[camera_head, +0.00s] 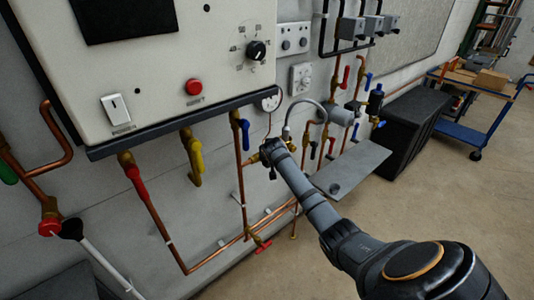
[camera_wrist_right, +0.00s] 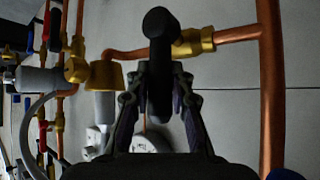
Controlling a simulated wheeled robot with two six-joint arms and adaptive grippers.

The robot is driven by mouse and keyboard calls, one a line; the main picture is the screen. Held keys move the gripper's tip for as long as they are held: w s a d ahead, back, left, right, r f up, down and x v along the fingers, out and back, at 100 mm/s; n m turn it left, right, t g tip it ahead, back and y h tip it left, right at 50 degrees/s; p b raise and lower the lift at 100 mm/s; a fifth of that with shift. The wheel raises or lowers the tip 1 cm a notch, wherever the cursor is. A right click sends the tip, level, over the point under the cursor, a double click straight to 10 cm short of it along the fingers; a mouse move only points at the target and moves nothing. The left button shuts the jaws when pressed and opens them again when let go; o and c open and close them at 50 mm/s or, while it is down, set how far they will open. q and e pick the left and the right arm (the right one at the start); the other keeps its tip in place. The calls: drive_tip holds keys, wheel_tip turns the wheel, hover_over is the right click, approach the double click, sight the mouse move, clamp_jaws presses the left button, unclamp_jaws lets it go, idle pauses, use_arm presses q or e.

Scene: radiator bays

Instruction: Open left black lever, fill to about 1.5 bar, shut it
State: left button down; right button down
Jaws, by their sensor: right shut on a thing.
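My right gripper (camera_head: 273,152) reaches to the brass valve fittings on the copper pipes below the boiler. In the right wrist view its two fingers (camera_wrist_right: 160,112) are closed around the lower part of a black lever (camera_wrist_right: 160,55). The lever stands upright in that view, in front of a brass valve body (camera_wrist_right: 192,42) on a copper pipe. A grey braided hose (camera_head: 305,104) arches up beside the gripper. A round white gauge (camera_head: 270,100) sits on the wall above it; its reading is too small to tell. My left gripper is not in view.
The boiler casing (camera_head: 150,60) overhangs the pipes. Red (camera_head: 132,172), yellow (camera_head: 196,165) and blue (camera_head: 245,134) valve handles hang left of the gripper. A grey shelf (camera_head: 352,172) projects at right. A black box (camera_head: 415,125) and blue trolley (camera_head: 465,133) stand farther back.

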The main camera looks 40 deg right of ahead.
drive_tip(key=c, duration=1.2)
unclamp_jaws()
drive_tip(key=shift+o, duration=0.2)
drive_tip(key=shift+r, duration=0.1)
drive_tip(key=v, duration=1.1)
drive_tip(key=shift+s+a+r, duration=0.2)
drive_tip(key=shift+s, duration=0.1)
drive_tip(key=shift+f, duration=0.1)
